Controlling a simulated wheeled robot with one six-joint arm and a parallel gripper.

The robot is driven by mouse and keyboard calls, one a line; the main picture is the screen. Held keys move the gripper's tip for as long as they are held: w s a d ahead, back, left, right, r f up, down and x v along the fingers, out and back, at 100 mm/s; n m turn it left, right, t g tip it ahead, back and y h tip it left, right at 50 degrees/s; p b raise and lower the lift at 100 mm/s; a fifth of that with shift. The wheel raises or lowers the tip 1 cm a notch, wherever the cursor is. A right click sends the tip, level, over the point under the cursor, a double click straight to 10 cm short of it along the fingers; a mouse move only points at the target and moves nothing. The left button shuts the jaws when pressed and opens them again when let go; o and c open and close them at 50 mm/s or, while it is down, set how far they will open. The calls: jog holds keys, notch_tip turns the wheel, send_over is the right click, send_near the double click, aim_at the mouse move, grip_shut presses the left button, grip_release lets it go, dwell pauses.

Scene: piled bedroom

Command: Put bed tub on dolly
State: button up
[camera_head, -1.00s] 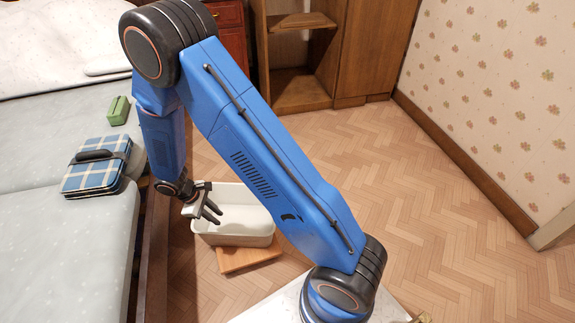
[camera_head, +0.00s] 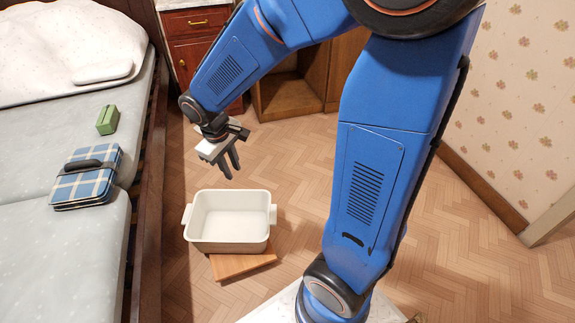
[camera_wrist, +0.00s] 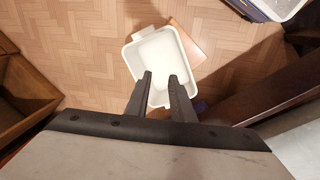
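The white tub (camera_head: 230,238) with side handles stands upright on the wooden dolly (camera_head: 243,266) on the floor beside the bed. The dolly's front and right part show from under the tub; the rest is hidden. In the wrist view the tub (camera_wrist: 160,48) is past my fingers, with part of the dolly (camera_wrist: 188,46) beside it. My gripper (camera_head: 230,170) is above and behind the tub, apart from it. Its fingers are spread and nothing is between them. The gripper also shows in the wrist view (camera_wrist: 160,82).
The bed (camera_head: 85,250) with a dark wooden side rail (camera_head: 150,210) borders the left. A plaid case (camera_head: 86,178) and a green object (camera_head: 107,119) lie on it. Cabinets (camera_head: 285,95) stand behind. Herringbone floor (camera_head: 450,220) is open at the right.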

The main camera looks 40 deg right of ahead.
jog(key=s+d+r+m+t+y, duration=0.1)
jog(key=s+d+r+m+t, duration=0.1)
jog(key=s+r, duration=0.4)
jog(key=s+d+r+m+t, duration=0.1)
jog(key=s+d+r, duration=0.3)
jog(key=s, duration=1)
notch_tip(320, 180, up, 3)
jog(key=shift+d+r+m+t+y, duration=0.15)
jog(key=shift+m+t+y, duration=0.25)
jog(key=shift+m, duration=0.4)
